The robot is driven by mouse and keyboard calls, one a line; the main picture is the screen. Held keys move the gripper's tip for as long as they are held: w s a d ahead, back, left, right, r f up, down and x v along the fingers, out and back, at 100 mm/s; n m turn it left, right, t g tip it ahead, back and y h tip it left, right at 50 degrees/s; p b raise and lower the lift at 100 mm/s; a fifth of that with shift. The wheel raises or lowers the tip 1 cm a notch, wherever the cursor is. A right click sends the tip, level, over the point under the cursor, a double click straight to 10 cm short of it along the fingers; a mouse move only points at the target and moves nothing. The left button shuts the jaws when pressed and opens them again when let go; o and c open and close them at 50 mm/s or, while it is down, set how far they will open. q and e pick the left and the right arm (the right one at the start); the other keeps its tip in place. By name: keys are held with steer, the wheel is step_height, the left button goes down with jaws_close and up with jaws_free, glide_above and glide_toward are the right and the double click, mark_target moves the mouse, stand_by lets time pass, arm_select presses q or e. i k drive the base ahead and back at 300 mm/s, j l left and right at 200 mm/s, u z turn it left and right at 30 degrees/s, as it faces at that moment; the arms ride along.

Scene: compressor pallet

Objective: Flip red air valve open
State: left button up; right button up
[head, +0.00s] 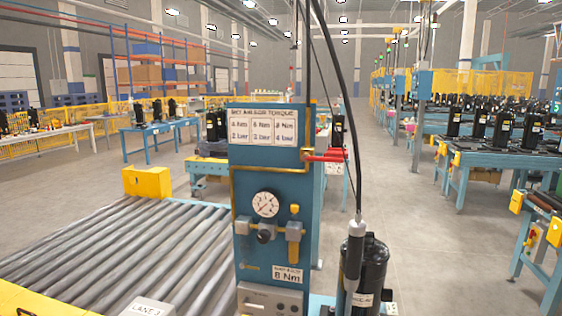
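The red air valve (326,155) is a red lever on the right edge of a blue panel (244,220). The lever points out sideways to the right, roughly level, across the yellow pipe that runs down the panel's right side. A round pressure gauge (265,204) with a dark knob below it sits on the panel. A sign headed "Set air for torque" is at the panel's top. Neither of my grippers shows in the head view.
A black hose and hanging tool (354,243) come down close to the right of the lever. A black compressor (371,272) stands below it. A roller conveyor (110,250) fills the left. Open floor (420,240) lies to the right.

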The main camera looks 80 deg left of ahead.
mark_target(307, 157)
steer(key=u, duration=2.5)
steer(key=i+u, duration=0.2)
steer(key=k+j, duration=0.05)
steer(key=k, duration=0.05)
